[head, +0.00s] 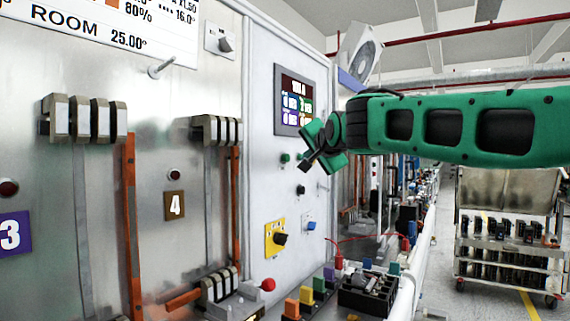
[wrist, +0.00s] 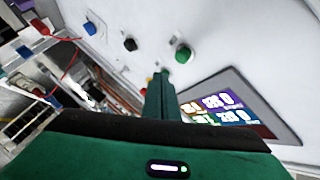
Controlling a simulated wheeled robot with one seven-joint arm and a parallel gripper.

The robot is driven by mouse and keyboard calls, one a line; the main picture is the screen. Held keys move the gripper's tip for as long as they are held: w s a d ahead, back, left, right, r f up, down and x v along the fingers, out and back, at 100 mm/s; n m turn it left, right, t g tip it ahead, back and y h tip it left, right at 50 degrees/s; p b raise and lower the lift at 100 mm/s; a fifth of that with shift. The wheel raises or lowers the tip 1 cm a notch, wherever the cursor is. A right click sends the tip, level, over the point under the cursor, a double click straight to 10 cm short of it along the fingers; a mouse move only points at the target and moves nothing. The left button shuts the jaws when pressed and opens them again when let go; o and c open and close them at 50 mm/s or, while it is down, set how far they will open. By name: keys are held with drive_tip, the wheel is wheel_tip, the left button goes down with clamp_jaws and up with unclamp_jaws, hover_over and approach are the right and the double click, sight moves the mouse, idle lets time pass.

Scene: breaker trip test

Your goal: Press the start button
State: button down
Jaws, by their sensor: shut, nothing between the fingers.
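No label is legible, so I cannot tell which is the start button. In the wrist view a green button (wrist: 183,54) stands clear, up and right of the fingertips. My gripper (head: 308,164) is in front of the panel, below the screen. In the wrist view its fingers (wrist: 159,82) are shut and empty, pointing at the panel. The fingertips partly cover another small greenish thing; contact cannot be told.
The screen (head: 294,100) is above the buttons. A black knob (head: 300,190), a blue knob (head: 311,226) and a yellow-plated rotary switch (head: 275,238) are lower on the panel. A bench with coloured blocks and red leads lies below. A cart (head: 510,235) stands at right.

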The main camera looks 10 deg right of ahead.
drive_tip(key=shift+s+d, duration=0.75)
drive_tip(key=shift+d, duration=0.05)
